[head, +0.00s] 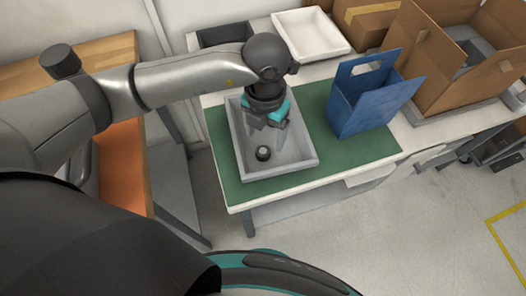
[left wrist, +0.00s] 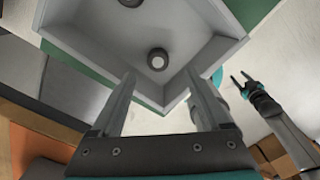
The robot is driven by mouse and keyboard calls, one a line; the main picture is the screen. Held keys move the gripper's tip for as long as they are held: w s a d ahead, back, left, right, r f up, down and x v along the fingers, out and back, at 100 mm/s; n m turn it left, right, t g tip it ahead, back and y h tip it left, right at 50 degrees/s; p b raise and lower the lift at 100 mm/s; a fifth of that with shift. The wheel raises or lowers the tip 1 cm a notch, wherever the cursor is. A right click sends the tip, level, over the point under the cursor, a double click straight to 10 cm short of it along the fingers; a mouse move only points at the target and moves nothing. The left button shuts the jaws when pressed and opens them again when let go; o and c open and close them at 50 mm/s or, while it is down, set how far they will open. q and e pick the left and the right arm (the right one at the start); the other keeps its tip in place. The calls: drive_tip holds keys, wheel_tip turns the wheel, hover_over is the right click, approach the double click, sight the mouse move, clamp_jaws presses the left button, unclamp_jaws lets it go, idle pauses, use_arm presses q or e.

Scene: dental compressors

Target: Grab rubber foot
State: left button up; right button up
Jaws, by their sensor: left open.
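A small round black rubber foot with a pale top (head: 263,153) lies on the floor of the grey tray (head: 292,176), towards its near side. It also shows in the left wrist view (left wrist: 157,59), just beyond my fingertips and between their lines. A second similar dark piece (left wrist: 130,2) is cut off at the top edge of that view. My left gripper (head: 268,130) is over the tray, open and empty, with its fingers apart and not touching the foot. My right gripper (left wrist: 240,76) shows in the left wrist view, open and empty, away from the tray.
The tray stands on a green mat (head: 350,146) on a white table. A blue holder (head: 365,100) stands to its right. A white tray (head: 310,35), a dark bin (head: 225,35) and cardboard boxes (head: 425,60) stand behind. The tray walls surround the foot.

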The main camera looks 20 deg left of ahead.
sight(263, 151)
use_arm(q)
drive_tip(key=shift+a+f+b, duration=0.15)
drive_tip(key=shift+f+b, duration=0.25)
drive_tip(key=shift+f, duration=2.6)
drive_tip(key=shift+c, duration=0.3)
clamp_jaws()
